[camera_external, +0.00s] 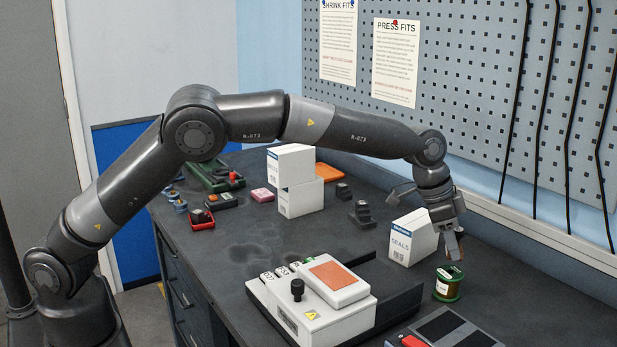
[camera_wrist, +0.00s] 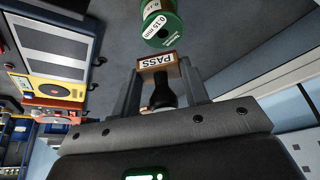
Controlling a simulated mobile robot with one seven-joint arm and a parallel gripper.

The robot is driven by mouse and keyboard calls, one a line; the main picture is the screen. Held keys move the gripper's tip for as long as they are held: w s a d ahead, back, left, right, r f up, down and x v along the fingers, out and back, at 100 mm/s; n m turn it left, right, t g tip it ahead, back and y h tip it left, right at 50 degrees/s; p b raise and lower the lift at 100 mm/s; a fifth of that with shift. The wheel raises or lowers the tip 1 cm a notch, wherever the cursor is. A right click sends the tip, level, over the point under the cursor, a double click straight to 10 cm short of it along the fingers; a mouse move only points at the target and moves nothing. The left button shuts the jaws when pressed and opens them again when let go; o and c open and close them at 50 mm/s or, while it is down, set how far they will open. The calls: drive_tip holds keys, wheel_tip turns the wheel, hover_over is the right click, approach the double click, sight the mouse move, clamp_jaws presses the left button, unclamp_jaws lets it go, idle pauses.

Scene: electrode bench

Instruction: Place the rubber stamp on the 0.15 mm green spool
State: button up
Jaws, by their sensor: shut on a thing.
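My gripper (camera_external: 455,243) is shut on the rubber stamp (camera_wrist: 158,66) and points down over the right side of the bench. In the wrist view the stamp has a wooden block with a "PASS" label and a dark handle between my fingers. The green spool (camera_external: 447,286), labelled 0.15 mm, stands upright on the bench just below and slightly left of my gripper in the external view. It also shows at the top of the wrist view (camera_wrist: 163,27), just beyond the stamp. The stamp appears to be above the spool and apart from it; the exact gap is hard to tell.
A white "SEALS" box (camera_external: 411,238) stands close behind the spool. A white machine with an orange pad (camera_external: 318,311) is to the left. A dark-panelled case (camera_external: 447,330) lies in front. Stacked white boxes (camera_external: 298,197) stand farther back. The bench right of the spool is clear.

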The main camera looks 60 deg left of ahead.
sight(447, 271)
drive_tip(key=shift+w+a+f, duration=0.3)
drive_tip(key=shift+w+f, duration=0.05)
drive_tip(key=shift+w, duration=0.1)
drive_tip(key=shift+f, duration=1.95)
drive_tip(key=shift+f, duration=0.15)
drive_tip(key=o, duration=1)
